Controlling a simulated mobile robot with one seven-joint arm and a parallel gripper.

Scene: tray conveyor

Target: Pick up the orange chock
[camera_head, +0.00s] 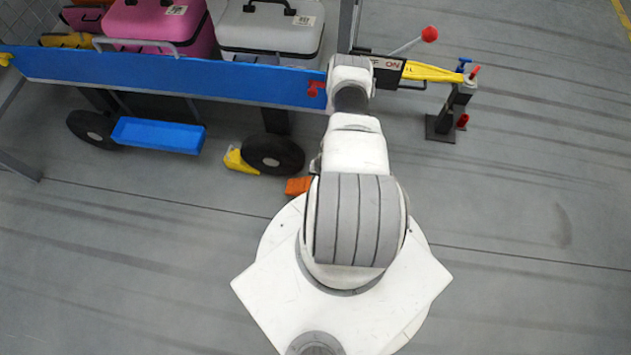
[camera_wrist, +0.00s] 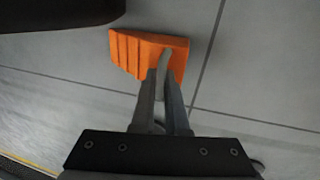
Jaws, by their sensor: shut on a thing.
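The orange chock (camera_head: 298,186) is low by the floor, just right of the cart's black wheel (camera_head: 273,154) in the head view, partly hidden by my arm. In the wrist view the orange chock (camera_wrist: 128,52) shows its ridged, sloped side to the left. My gripper (camera_wrist: 164,74) is shut on the chock near its right part. The fingertips overlap the chock there. In the head view my gripper is hidden behind my arm. I cannot tell whether the chock touches the floor.
A yellow chock (camera_head: 238,161) sits on the wheel's left side. A blue cart side panel (camera_head: 170,78) is above, with pink and white cases (camera_head: 270,32) behind it. A blue step (camera_head: 158,135) hangs below. A dark stand (camera_head: 447,122) is at right.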

